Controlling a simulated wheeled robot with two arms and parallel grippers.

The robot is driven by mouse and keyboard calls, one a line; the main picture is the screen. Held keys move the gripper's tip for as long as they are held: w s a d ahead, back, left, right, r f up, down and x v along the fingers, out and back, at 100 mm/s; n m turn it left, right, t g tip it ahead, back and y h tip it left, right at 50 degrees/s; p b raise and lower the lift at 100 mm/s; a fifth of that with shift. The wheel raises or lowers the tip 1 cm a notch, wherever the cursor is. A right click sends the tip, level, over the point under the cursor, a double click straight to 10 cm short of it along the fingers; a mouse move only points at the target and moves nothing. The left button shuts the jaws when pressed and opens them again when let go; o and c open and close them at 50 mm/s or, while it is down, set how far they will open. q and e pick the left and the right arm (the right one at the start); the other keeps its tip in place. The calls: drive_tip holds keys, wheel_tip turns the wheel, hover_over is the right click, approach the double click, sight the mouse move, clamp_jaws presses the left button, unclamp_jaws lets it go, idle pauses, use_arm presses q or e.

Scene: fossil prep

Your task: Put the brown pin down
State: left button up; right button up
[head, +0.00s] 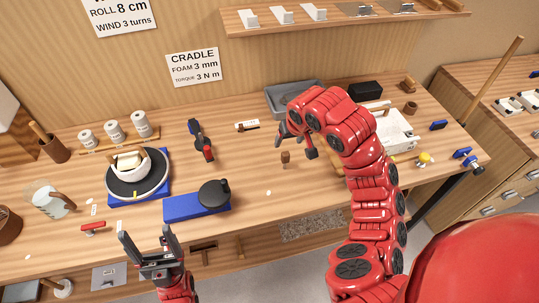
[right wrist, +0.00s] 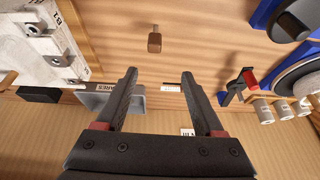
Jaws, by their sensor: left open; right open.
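The brown pin (head: 285,157) is a small dark brown block on a thin stem, on the bare wooden table near the middle in the head view. In the right wrist view the pin (right wrist: 154,41) shows beyond the fingertips, apart from them. My right gripper (right wrist: 159,76) is open with nothing between its fingers. In the head view my right gripper (head: 296,143) is close above and beside the pin, partly hidden by its own arm. My left gripper (head: 152,238) is open and empty at the table's front edge.
A blue box (head: 195,208) with a black round part lies left of the pin. The table around the pin is clear.

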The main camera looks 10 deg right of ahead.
drive_tip(key=b, duration=0.2)
approach(284, 156)
wheel_tip(284, 156, down, 3)
drive_tip(key=b+x, duration=0.2)
drive_tip(key=x, duration=0.1)
drive_tip(key=w+b+x, duration=0.1)
drive_tip(key=b+x, duration=0.1)
drive_tip(key=x, duration=0.2)
drive_tip(key=shift+w, duration=0.2)
drive_tip(key=p+x, duration=0.1)
drive_tip(key=x, duration=0.1)
drive_tip(key=p+x, duration=0.1)
drive_tip(key=x, duration=0.1)
drive_tip(key=shift+d+p, duration=0.35)
drive_tip(key=shift+d, duration=0.05)
drive_tip(key=shift+w+f, duration=0.2)
drive_tip(key=shift+f, duration=0.4)
clamp_jaws()
